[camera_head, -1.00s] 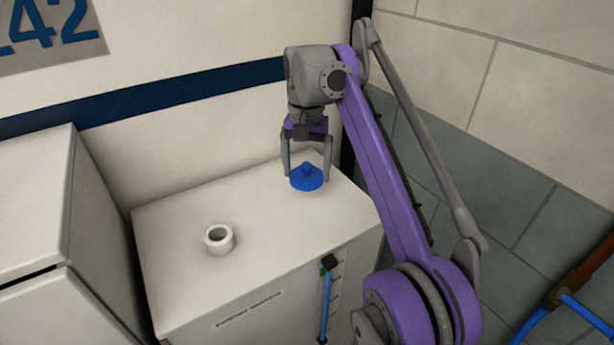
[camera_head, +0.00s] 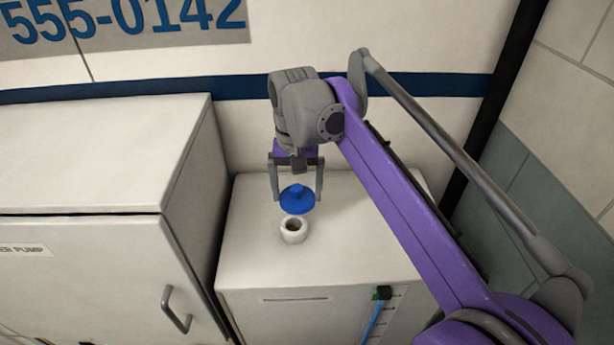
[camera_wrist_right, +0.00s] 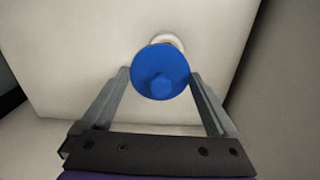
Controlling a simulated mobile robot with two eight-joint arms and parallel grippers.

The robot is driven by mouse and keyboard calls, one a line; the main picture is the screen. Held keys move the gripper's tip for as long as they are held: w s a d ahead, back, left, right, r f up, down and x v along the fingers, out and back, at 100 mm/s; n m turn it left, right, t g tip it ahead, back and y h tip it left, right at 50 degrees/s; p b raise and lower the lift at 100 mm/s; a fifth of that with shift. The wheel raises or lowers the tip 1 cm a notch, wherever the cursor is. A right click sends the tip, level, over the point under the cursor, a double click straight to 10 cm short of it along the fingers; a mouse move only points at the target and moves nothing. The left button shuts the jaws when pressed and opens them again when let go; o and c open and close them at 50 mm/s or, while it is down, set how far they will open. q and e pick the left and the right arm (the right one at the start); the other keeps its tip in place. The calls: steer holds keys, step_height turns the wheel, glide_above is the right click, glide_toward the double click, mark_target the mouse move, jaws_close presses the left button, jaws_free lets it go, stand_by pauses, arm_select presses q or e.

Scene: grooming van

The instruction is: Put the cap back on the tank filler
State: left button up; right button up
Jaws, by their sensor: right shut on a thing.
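The blue cap (camera_head: 297,202) is a round disc with a knob on top. My right gripper (camera_head: 297,194) is shut on it, one finger at each side. The tank filler (camera_head: 293,232) is a short white neck with a dark open mouth on top of the white tank (camera_head: 345,235). In the head view the cap is just behind the filler and seems raised above the tank top. In the right wrist view the cap (camera_wrist_right: 160,72) hides most of the filler (camera_wrist_right: 170,41), whose pale rim shows past the cap's edge. My left gripper is not in view.
A white cabinet (camera_head: 90,150) with a handle (camera_head: 175,310) stands close on the left, higher than the tank. The van wall (camera_head: 390,40) is behind. A blue level tube (camera_head: 374,322) runs down the tank's front. The tank top around the filler is clear.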

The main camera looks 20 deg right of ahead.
mark_target(292, 199)
steer(key=shift+s+a, duration=0.1)
steer(key=shift+a, duration=0.45)
steer(key=shift+f, duration=0.2)
step_height(292, 199, down, 4)
steer(key=b, duration=0.3)
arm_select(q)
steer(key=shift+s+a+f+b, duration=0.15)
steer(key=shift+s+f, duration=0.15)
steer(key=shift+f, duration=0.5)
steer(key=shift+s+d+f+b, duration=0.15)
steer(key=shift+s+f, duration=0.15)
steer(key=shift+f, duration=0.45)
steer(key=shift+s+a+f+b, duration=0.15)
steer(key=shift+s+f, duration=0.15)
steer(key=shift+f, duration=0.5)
arm_select(e)
steer(key=shift+f, duration=1.05)
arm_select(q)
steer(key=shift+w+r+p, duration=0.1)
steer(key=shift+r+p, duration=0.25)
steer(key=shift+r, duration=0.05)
arm_select(e)
steer(key=shift+f, duration=0.15)
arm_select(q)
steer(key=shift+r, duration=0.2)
arm_select(e)
steer(key=o, duration=0.9)
